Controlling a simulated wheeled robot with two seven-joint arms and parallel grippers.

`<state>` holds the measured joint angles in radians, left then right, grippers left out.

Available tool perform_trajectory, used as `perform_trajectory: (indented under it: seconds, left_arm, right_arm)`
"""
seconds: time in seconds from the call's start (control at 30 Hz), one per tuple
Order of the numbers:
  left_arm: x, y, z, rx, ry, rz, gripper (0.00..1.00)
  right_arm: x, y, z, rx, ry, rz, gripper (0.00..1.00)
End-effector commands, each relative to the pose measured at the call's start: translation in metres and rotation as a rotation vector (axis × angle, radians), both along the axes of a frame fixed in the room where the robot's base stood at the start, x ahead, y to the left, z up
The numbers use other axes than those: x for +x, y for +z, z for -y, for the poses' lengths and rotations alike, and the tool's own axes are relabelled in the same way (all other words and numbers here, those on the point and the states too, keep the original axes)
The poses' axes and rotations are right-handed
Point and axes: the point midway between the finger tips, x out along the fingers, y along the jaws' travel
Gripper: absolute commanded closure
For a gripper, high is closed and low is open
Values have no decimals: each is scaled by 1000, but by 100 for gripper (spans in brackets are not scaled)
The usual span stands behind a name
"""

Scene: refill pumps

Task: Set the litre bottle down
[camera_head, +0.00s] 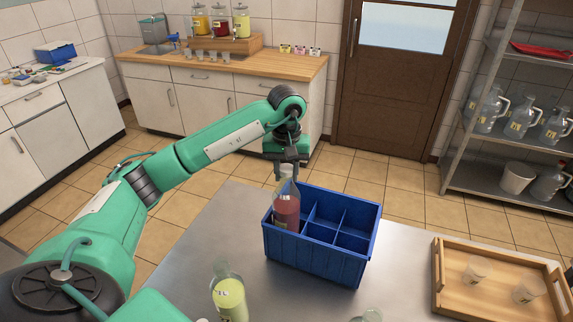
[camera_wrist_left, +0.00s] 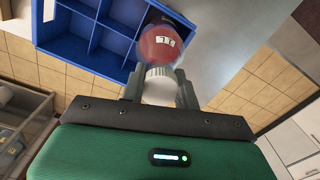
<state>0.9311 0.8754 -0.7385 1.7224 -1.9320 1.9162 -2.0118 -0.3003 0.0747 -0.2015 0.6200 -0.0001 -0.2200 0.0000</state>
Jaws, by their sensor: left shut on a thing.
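The litre bottle (camera_head: 286,212), clear with red liquid and a pale label, is held upright by my left gripper (camera_head: 287,163). The gripper is shut on its neck, under the wrist. The bottle is at the near-left compartment of the blue divided crate (camera_head: 318,262); its base is hidden at the front rim, so I cannot tell whether it touches the floor. In the left wrist view the bottle (camera_wrist_left: 162,46) shows between the fingers (camera_wrist_left: 158,88), at a corner of the crate (camera_wrist_left: 78,52). My right gripper is not in view.
The crate's other compartments look empty. A bottle of yellow-green liquid (camera_head: 229,298) stands on the metal table (camera_head: 200,240) at the front. A wooden tray (camera_head: 440,285) with two glasses is at the right. Shelves with jugs (camera_head: 520,118) stand beyond.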

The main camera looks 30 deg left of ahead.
Motion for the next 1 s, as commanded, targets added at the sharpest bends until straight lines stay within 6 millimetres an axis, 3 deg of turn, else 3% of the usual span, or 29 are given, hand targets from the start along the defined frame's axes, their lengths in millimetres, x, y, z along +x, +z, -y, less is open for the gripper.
perform_trajectory:
  seconds: [0.23, 0.63, 0.67, 0.73, 1.0]
  left_arm:
    - [0, -23, 0, 0, 2, 1, 100]
    - [1, -29, 0, 0, 1, 4, 100]
    - [0, -30, 0, 1, 1, 0, 63]
    - [0, -30, 0, 1, 1, 0, 49]
    - [0, -29, 0, 1, 1, 0, 47]
  right_arm:
    - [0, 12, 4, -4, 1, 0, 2]
    - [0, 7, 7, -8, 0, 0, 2]
    - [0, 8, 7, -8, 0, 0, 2]
    - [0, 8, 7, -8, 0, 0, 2]
    - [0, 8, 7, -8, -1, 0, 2]
